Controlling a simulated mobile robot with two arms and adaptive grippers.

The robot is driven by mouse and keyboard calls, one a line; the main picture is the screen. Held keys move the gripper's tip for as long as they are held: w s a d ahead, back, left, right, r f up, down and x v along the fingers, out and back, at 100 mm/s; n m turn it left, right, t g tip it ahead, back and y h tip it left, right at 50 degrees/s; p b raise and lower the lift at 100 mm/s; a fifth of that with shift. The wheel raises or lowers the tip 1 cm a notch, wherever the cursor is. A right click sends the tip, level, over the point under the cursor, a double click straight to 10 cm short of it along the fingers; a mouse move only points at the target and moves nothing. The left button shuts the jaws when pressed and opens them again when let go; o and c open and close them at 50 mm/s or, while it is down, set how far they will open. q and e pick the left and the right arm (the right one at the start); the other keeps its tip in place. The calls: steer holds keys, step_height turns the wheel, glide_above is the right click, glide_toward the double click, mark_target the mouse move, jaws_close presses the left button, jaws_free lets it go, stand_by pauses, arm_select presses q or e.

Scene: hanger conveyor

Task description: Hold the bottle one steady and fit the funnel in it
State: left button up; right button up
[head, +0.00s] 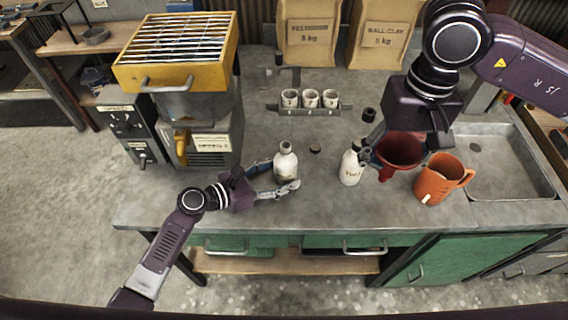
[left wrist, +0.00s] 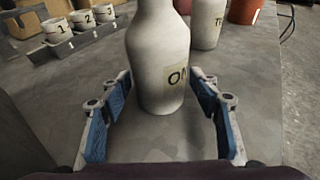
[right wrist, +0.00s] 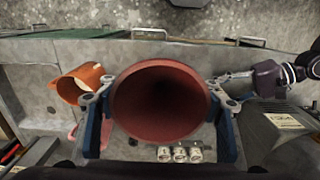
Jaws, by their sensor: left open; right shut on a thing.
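Bottle one (head: 286,164) is a white bottle standing upright on the grey bench; its label "ON" shows in the left wrist view (left wrist: 160,62). My left gripper (head: 285,176) is open with its fingers on either side of the lower bottle; in the left wrist view its pads (left wrist: 158,112) stand apart from it. My right gripper (head: 392,150) is shut on the dark red funnel (head: 400,150), held over the bench to the right of the second bottle. The funnel's wide mouth (right wrist: 160,102) faces the right wrist camera, which hides its spout.
A second white bottle (head: 351,166) stands beside the funnel, and an orange jug (head: 438,182) stands right of it. A rack (head: 340,108) holds three numbered cups at the back. A sink (head: 500,160) is at right, a yellow-topped machine (head: 190,110) at left.

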arm_select(q)
steer(key=shift+d, duration=0.1)
steer(key=shift+c, duration=0.6)
steer(key=c, duration=0.6)
steer(key=shift+c, duration=0.2)
arm_select(e)
steer(key=w+a+n, duration=0.3)
steer(key=w+a, duration=1.1)
steer(key=a, duration=0.5)
steer(key=shift+f, duration=2.5)
